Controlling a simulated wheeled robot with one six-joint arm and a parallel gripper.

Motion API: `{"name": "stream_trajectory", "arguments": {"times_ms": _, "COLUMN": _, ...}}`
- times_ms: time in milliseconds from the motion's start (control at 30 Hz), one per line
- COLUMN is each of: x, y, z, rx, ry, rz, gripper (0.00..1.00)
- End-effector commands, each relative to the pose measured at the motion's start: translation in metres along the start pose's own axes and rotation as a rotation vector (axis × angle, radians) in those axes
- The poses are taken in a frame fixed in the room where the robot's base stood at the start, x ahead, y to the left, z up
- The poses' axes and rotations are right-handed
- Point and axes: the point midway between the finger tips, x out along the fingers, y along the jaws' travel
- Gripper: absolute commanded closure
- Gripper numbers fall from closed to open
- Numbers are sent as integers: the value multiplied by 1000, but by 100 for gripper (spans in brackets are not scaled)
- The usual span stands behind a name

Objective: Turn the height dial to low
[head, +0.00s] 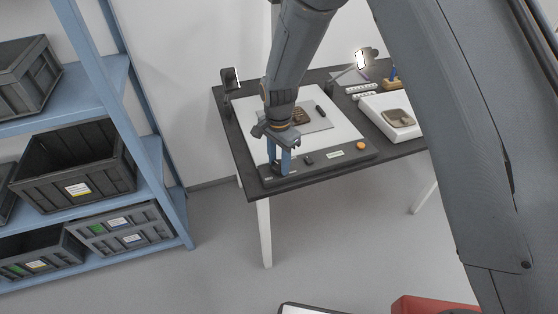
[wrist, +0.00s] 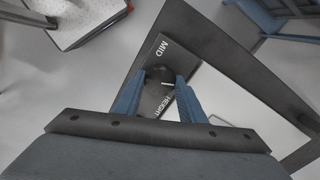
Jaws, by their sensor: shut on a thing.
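The height dial (wrist: 158,74) is a small dark round knob on a dark panel. In the wrist view the white word MID is printed above it and HEIGHT below it. A short white mark shows by the knob's right side; I cannot tell for sure which setting it points at, and no low label is visible. My gripper (wrist: 160,82) has its two blue fingers on either side of the knob, shut on it. In the head view my gripper (head: 280,168) points down at the left end of the control panel (head: 323,164), where its fingers hide the dial.
The panel runs along the table's front edge, with a small black control (head: 308,160) and an orange button (head: 361,145). Behind lie a white surface with a grey sheet (head: 318,124) holding brown pieces. A white device (head: 392,128) stands right; shelves with bins (head: 75,170) stand left.

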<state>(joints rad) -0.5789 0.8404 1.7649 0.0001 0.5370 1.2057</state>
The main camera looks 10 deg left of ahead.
Motion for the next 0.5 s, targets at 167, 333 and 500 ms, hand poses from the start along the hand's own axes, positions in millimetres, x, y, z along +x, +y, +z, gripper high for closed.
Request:
{"name": "stream_trajectory", "arguments": {"times_ms": 167, "x": -2, "y": -2, "z": -1, "rx": 144, "ry": 2, "rz": -6, "gripper": 86}}
{"name": "stream_trajectory", "arguments": {"times_ms": 333, "x": -2, "y": -2, "z": -1, "rx": 257, "ry": 2, "rz": -6, "gripper": 86}}
{"name": "stream_trajectory", "arguments": {"times_ms": 500, "x": -2, "y": -2, "z": -1, "rx": 334, "ry": 2, "rz": -7, "gripper": 86}}
